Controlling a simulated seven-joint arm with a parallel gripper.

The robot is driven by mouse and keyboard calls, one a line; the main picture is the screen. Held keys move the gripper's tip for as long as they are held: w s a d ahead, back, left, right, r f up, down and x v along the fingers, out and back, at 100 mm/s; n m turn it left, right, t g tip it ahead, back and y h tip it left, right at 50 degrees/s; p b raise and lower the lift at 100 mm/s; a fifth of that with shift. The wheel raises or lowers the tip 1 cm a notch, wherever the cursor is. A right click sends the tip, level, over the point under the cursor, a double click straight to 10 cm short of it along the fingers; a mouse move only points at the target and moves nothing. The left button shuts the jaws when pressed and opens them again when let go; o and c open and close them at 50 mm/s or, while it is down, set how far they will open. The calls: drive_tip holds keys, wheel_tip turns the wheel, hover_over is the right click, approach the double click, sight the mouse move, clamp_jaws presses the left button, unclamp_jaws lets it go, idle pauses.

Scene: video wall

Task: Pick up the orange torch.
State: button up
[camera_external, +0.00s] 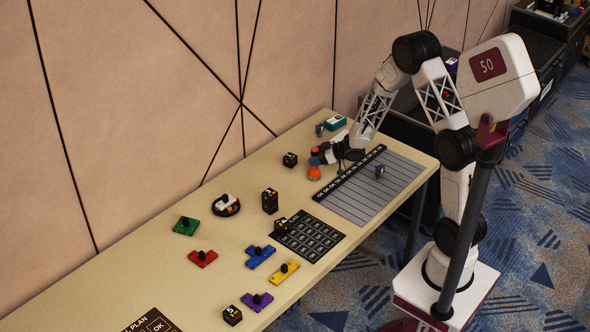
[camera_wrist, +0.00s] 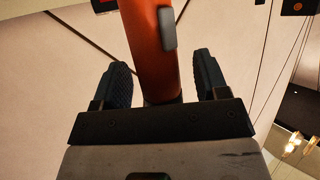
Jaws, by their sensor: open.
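The orange torch (camera_wrist: 150,45) shows large in the wrist view, with a grey button on its side. It lies between the two dark fingers of my gripper (camera_wrist: 164,68), with a gap on each side. My gripper is open, one finger to the left of the torch and one to the right. In the external view, my gripper (camera_external: 323,154) is low over the table's far part. The torch (camera_external: 314,173) shows there as orange at and just below the fingers. Part of it is hidden by the gripper.
A black dice-like block (camera_external: 290,159) stands left of my gripper. A green-and-white item (camera_external: 335,122) and a small grey item (camera_external: 319,130) lie behind it. A lined grey board (camera_external: 360,200) is to the right. Coloured knobbed pieces lie nearer on the table.

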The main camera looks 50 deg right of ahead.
sight(315, 149)
clamp_jaws()
idle(0.3)
drive_tip(key=shift+r, duration=0.15)
drive_tip(key=shift+r, duration=0.8)
wheel_tip(315, 149, up, 2)
drive_tip(key=s+a+r, duration=0.1)
drive_tip(key=s, duration=1.5)
drive_tip(key=shift+a, duration=0.2)
